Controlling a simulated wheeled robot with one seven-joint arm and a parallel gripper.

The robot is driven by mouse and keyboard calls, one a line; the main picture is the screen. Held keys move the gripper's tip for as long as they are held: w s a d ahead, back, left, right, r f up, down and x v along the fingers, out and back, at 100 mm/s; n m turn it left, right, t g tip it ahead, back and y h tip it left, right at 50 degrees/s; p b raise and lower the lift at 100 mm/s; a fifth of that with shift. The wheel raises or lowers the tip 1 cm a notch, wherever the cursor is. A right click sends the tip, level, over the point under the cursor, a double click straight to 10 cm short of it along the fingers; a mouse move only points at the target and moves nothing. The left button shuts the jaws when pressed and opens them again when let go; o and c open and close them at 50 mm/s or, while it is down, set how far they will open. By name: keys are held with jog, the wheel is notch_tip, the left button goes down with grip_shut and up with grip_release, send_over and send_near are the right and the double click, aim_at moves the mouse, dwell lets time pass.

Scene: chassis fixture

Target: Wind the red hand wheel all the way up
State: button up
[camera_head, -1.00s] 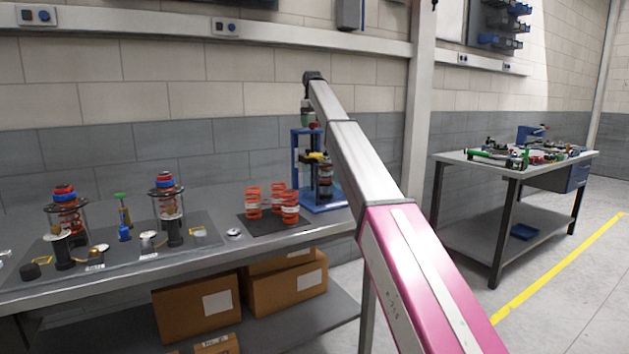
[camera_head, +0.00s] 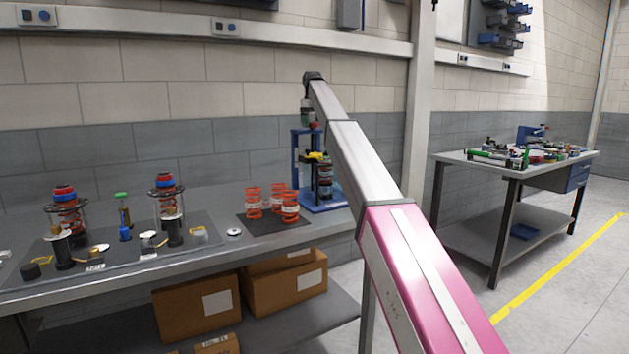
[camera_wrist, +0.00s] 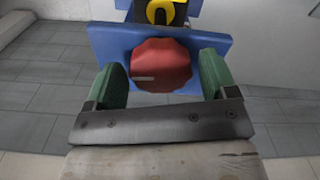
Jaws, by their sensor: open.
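The red hand wheel (camera_wrist: 160,65) shows in the wrist view, a scalloped red disc with a pale mark, in front of a blue plate (camera_wrist: 108,42). My gripper (camera_wrist: 162,78) is open, with one green finger on each side of the wheel. A narrow gap seems to show between the wheel and each finger. In the head view the blue press-like fixture (camera_head: 297,165) stands at the right end of the bench, partly behind my arm.
Several orange springs (camera_head: 253,203) stand on a dark mat (camera_head: 259,231) left of the fixture. Spring assemblies (camera_head: 168,200) and small parts stand farther left on the grey bench (camera_head: 200,262). A second bench (camera_head: 462,157) with tools stands to the right, with open floor before it.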

jog(key=n, duration=3.2)
jog(key=shift+s, duration=0.1)
jog(key=c, duration=0.8)
jog(key=n, duration=0.4)
jog(key=shift+n, duration=0.4)
jog(key=shift+c, duration=0.2)
jog(key=n, duration=0.8)
jog(key=shift+n, duration=0.4)
jog(key=n, duration=0.4)
jog(key=o, duration=0.8)
